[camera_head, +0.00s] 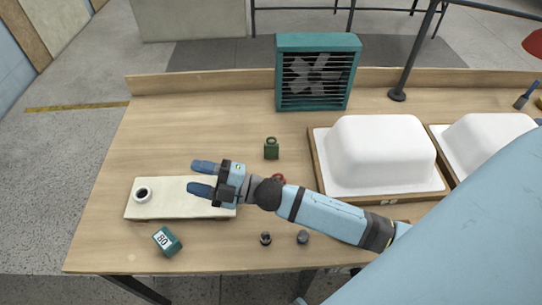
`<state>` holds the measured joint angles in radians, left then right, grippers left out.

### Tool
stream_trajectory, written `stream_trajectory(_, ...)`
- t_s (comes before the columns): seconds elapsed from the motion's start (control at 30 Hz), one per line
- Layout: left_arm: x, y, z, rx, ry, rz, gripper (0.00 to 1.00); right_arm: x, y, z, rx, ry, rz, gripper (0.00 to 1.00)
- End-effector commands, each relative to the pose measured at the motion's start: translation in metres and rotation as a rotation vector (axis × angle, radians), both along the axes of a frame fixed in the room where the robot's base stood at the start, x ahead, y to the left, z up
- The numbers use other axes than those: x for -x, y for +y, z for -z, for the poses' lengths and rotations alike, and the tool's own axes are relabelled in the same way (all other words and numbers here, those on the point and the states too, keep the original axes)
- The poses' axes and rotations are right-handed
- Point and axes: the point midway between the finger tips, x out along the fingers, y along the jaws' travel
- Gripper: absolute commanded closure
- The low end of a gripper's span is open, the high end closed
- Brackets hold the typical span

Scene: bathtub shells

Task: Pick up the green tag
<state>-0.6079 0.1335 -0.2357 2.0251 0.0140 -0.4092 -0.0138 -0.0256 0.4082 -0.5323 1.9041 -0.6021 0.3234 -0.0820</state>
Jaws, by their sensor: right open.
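A small dark green piece with a loop on top (271,150), which looks like the green tag, stands on the wooden table near its middle, in front of the teal fan. My right gripper (197,177) is open, its two blue fingers pointing left over the cream board (170,207). The fingers look empty. The green tag is apart from the gripper, to its right and farther back, beyond my right forearm. My left gripper is not in view.
A teal block labelled 80 (166,241) sits in front. A red ring (278,179) is partly hidden by my arm. White tub shells (380,152) stand right; the teal fan (317,73) stands behind. The table's back left is clear.

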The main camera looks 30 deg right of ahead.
Motion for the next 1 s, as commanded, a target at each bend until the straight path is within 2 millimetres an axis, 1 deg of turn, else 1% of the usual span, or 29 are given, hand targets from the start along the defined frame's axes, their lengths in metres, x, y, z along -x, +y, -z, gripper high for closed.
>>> stream_trajectory(0.03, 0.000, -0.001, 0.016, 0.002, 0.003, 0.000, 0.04, -0.006, 0.009, -0.001, 0.086, -0.143, -0.090, 0.53)
stream_trajectory(0.1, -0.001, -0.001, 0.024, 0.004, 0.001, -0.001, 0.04, -0.006, 0.019, -0.005, 0.216, -0.333, -0.222, 0.53)
stream_trajectory(0.17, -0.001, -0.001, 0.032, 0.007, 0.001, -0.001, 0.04, -0.005, 0.023, -0.002, 0.336, -0.481, -0.337, 0.53)
stream_trajectory(0.2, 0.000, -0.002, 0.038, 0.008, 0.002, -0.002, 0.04, -0.006, 0.023, 0.002, 0.421, -0.571, -0.416, 0.53)
stream_trajectory(0.27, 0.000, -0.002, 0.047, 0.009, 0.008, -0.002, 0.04, -0.008, 0.017, 0.012, 0.557, -0.696, -0.532, 0.53)
stream_trajectory(0.33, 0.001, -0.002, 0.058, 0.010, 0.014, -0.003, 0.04, -0.015, 0.002, 0.027, 0.728, -0.819, -0.668, 0.53)
stream_trajectory(0.37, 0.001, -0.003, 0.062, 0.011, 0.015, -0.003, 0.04, -0.019, -0.008, 0.033, 0.805, -0.862, -0.726, 0.53)
stream_trajectory(0.47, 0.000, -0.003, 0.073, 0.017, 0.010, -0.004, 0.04, -0.039, -0.050, 0.053, 1.078, -0.967, -0.914, 0.53)
stream_trajectory(0.5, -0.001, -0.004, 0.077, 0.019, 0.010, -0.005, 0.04, -0.049, -0.072, 0.058, 1.191, -0.988, -0.985, 0.53)
stream_trajectory(0.57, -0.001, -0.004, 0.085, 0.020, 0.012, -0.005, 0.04, -0.064, -0.107, 0.062, 1.357, -0.998, -1.084, 0.53)
stream_trajectory(0.6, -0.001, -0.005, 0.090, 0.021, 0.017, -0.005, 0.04, -0.074, -0.131, 0.061, 1.461, -0.989, -1.143, 0.53)
stream_trajectory(0.67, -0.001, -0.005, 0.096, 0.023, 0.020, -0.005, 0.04, -0.087, -0.165, 0.058, 1.602, -0.957, -1.219, 0.53)
stream_trajectory(0.7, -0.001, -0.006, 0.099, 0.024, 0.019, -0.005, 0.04, -0.094, -0.186, 0.054, 1.685, -0.930, -1.262, 0.53)
stream_trajectory(0.8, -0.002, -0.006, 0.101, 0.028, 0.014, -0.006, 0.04, -0.105, -0.229, 0.041, 1.844, -0.856, -1.339, 0.53)
stream_trajectory(0.9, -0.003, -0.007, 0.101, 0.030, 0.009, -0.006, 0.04, -0.111, -0.255, 0.031, 1.937, -0.795, -1.382, 0.53)
stream_trajectory(1.0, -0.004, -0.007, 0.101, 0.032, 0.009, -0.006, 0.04, -0.113, -0.266, 0.031, 1.976, -0.763, -1.402, 0.53)
